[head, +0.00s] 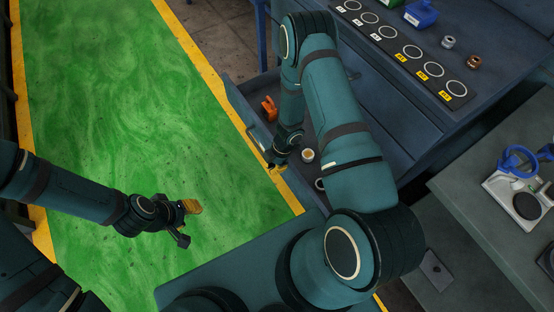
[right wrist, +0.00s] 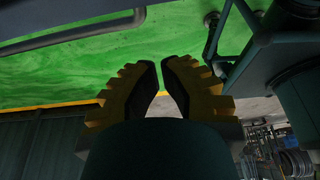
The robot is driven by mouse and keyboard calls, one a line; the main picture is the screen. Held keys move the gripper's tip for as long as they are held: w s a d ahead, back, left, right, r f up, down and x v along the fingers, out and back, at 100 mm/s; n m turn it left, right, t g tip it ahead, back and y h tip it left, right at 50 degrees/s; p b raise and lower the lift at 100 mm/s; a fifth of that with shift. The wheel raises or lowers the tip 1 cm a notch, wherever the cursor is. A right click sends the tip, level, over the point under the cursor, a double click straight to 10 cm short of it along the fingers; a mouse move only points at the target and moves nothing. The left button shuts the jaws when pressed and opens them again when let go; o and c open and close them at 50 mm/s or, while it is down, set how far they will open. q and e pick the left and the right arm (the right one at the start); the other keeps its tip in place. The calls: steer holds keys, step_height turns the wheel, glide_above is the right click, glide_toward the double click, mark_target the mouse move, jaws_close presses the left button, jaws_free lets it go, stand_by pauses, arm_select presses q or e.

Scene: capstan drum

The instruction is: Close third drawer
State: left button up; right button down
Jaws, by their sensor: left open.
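In the head view a dark blue-grey drawer (head: 247,112) stands pulled out of the blue cabinet (head: 400,118) over the floor. Which drawer of the stack it is cannot be told. My right gripper (head: 277,167) is low at the drawer's front side, partly hidden by its own arm; contact is unclear. In the right wrist view its yellow-backed fingers (right wrist: 162,75) have tips close together with a narrow gap and nothing visible between them. A dark bar (right wrist: 75,27) lies beyond them at upper left. My left gripper (head: 190,220) is open and empty over the green floor, left of the drawer.
The drawer holds an orange object (head: 269,108) and a small round cup-like item (head: 308,155). A black strip with several white rings (head: 412,51) lies on the cabinet top. A grey bench (head: 470,215) stands at right. The green floor (head: 130,110) is clear.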

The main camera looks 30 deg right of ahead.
steer(key=shift+w+d+f, duration=0.1)
steer(key=shift+d+f, duration=0.25)
steer(key=shift+d, duration=0.55)
steer(key=shift+w+d+f, duration=0.1)
steer(key=shift+d+f, duration=0.25)
steer(key=shift+d, duration=0.5)
steer(key=shift+d, duration=0.1)
steer(key=w+d+b, duration=0.1)
steer(key=d, duration=1.2)
steer(key=shift+d, duration=0.4)
steer(key=shift+a, duration=0.1)
